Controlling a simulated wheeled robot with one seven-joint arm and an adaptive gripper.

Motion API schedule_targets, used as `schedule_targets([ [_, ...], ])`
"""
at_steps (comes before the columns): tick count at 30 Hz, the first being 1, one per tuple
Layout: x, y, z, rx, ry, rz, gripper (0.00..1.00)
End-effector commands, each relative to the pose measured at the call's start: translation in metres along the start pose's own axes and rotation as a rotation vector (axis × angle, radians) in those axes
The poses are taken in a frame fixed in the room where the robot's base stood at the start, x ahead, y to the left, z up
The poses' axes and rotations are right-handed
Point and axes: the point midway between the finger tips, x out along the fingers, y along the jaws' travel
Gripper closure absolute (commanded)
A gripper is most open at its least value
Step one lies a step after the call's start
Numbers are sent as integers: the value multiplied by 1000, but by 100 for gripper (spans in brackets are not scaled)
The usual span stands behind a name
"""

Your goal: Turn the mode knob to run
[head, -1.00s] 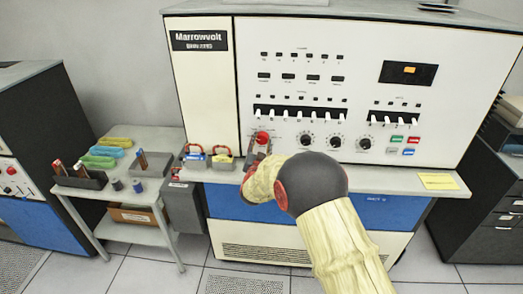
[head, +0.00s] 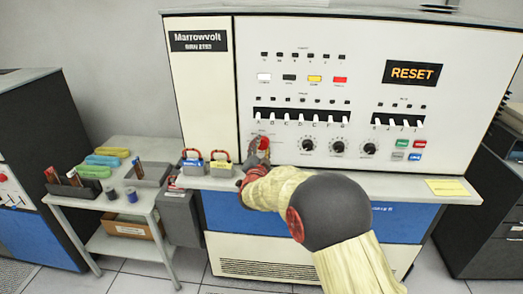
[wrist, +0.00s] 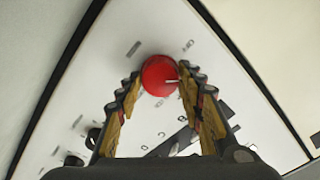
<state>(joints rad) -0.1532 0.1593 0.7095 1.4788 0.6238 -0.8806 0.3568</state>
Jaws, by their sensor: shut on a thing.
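A round red knob (head: 263,143) sits low on the white front panel of the console (head: 290,35), left of three black dials. In the wrist view the red knob (wrist: 158,76) lies between my fingertips, and a white pointer line on it points right in that picture. My gripper (wrist: 160,84) is shut on the red knob, one finger on each side. In the head view my gripper (head: 258,157) is partly hidden by my wrist.
An amber RESET display (head: 412,72) is lit. White, yellow and red indicators are lit above the white switches (head: 300,116). A grey ledge (head: 400,187) runs below the panel, with two padlocks (head: 207,164) left of my gripper. A side table (head: 125,205) holds trays.

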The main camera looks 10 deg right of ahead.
Motion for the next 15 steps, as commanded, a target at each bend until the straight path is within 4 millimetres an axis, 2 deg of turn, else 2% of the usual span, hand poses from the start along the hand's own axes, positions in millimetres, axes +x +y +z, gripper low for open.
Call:
schedule_targets([
  [7, 0, -1, 0, 0, 0, -1, 88],
  [8, 0, -1, 0, 0, 0, -1, 61],
  [15, 0, 0, 0, -1, 0, 0, 48],
])
